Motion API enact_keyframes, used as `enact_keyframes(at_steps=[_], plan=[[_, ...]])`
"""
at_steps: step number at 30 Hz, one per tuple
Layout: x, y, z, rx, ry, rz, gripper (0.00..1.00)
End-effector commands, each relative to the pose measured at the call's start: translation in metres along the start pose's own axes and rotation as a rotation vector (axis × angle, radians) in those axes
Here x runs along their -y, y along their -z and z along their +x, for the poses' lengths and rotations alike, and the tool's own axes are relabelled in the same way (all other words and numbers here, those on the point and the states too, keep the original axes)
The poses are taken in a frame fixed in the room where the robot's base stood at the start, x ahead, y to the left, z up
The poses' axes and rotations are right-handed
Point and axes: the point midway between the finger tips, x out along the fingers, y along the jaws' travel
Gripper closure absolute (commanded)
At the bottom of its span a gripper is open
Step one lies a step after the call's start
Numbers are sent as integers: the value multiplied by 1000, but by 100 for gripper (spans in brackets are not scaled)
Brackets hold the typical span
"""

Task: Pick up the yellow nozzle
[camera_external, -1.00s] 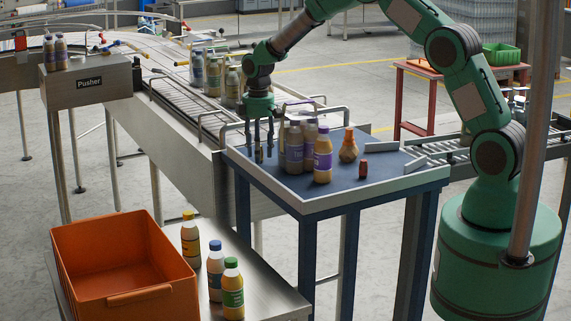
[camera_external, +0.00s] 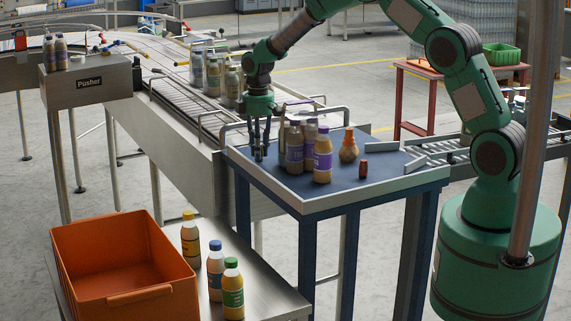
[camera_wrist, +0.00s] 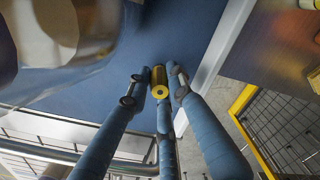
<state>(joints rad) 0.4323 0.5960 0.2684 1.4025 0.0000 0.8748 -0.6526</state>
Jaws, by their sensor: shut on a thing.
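The yellow nozzle (camera_wrist: 159,90) is a small yellow cylinder with a dark hole in its near end. It sits between the blue-grey fingers of my gripper (camera_wrist: 157,84) in the wrist view, over the blue table top. My gripper (camera_external: 259,155) is shut on it, with the fingers pointing down at the left part of the blue table (camera_external: 290,183). In the external view I cannot make out the nozzle between the fingers. Whether it still touches the table cannot be told.
Purple-labelled bottles (camera_external: 323,163) stand just right of my gripper. An orange-brown bottle (camera_external: 348,148) and a small red item (camera_external: 363,170) are further right. A metal rail (camera_external: 232,138) edges the table by the conveyor. An orange crate (camera_external: 125,262) is lower left.

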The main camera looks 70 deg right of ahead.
Motion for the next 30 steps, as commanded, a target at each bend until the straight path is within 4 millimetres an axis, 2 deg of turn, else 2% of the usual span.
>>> enact_keyframes(at_steps=[18, 24, 30], plan=[[0, 0, -82, -2, -1, 0, 100], [0, 0, -94, 0, 0, 0, 100], [0, 0, -95, 0, 0, 0, 100]])
